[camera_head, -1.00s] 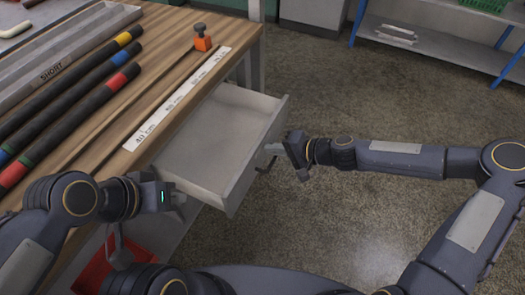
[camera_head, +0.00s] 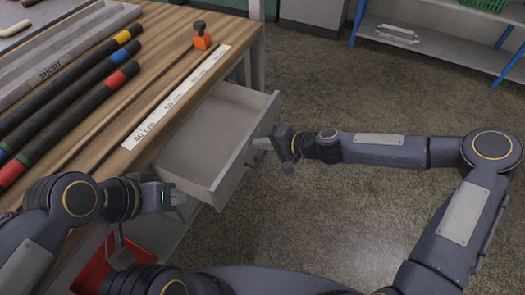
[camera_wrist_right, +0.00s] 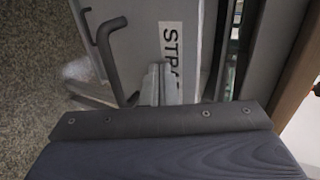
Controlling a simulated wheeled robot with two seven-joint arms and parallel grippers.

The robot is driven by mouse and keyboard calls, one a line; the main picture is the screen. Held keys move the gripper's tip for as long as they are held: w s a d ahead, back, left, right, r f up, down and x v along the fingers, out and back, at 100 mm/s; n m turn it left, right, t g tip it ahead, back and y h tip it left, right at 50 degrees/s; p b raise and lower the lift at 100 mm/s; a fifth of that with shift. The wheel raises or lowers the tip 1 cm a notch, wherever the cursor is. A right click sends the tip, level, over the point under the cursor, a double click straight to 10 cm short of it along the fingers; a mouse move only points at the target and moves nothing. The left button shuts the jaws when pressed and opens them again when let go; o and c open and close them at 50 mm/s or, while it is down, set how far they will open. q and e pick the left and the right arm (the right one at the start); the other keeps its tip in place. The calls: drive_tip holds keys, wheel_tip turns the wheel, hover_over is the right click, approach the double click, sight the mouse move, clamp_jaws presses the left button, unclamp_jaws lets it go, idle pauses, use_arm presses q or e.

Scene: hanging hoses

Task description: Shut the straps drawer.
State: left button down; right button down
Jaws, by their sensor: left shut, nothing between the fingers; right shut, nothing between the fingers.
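The straps drawer (camera_head: 207,143) is grey, empty and partly open, sticking out from the workbench (camera_head: 196,58). Its front panel shows in the right wrist view (camera_wrist_right: 188,20) with a label (camera_wrist_right: 171,55), partly hidden, and a dark bar handle (camera_wrist_right: 107,40). My right gripper (camera_head: 262,144) is shut and empty at the drawer's front face. In the right wrist view, its fingertips (camera_wrist_right: 155,82) are close against the front, beside the handle and label; I cannot tell if they touch. My left gripper (camera_head: 180,198) is shut and empty near the drawer's near front corner.
Dark hoses with coloured bands (camera_head: 75,110), a ruler strip (camera_head: 175,95) and an orange block (camera_head: 202,40) are on the bench. A red bin (camera_head: 95,270) is below at the left. A shelf (camera_head: 440,42) stands at the back right. The floor right of the drawer is clear.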

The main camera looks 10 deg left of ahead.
drive_tip(key=w+a, duration=0.1)
drive_tip(key=a, duration=0.2)
drive_tip(key=w+a, duration=0.1)
drive_tip(key=a, duration=0.5)
drive_tip(key=shift+w+b, duration=0.4)
drive_tip(key=w+a, duration=0.1)
drive_tip(key=a, duration=0.2)
drive_tip(key=w+a, duration=0.1)
drive_tip(key=a, duration=0.2)
drive_tip(key=w+a, duration=0.1)
drive_tip(key=a, duration=0.2)
drive_tip(key=shift+a+p, duration=0.1)
drive_tip(key=shift+p, duration=0.2)
drive_tip(key=shift+d+f+b, duration=0.1)
drive_tip(key=shift+d+b, duration=0.25)
drive_tip(key=shift+d, duration=0.15)
drive_tip(key=s+d+b, duration=0.1)
drive_tip(key=d, duration=0.1)
drive_tip(key=d+b, duration=0.1)
drive_tip(key=d, duration=0.2)
drive_tip(key=s+d+b, duration=0.1)
drive_tip(key=d, duration=0.1)
drive_tip(key=shift+s+d, duration=0.3)
drive_tip(key=shift+s+d+b, duration=0.2)
drive_tip(key=shift+d+b, duration=0.1)
drive_tip(key=shift+d, duration=0.25)
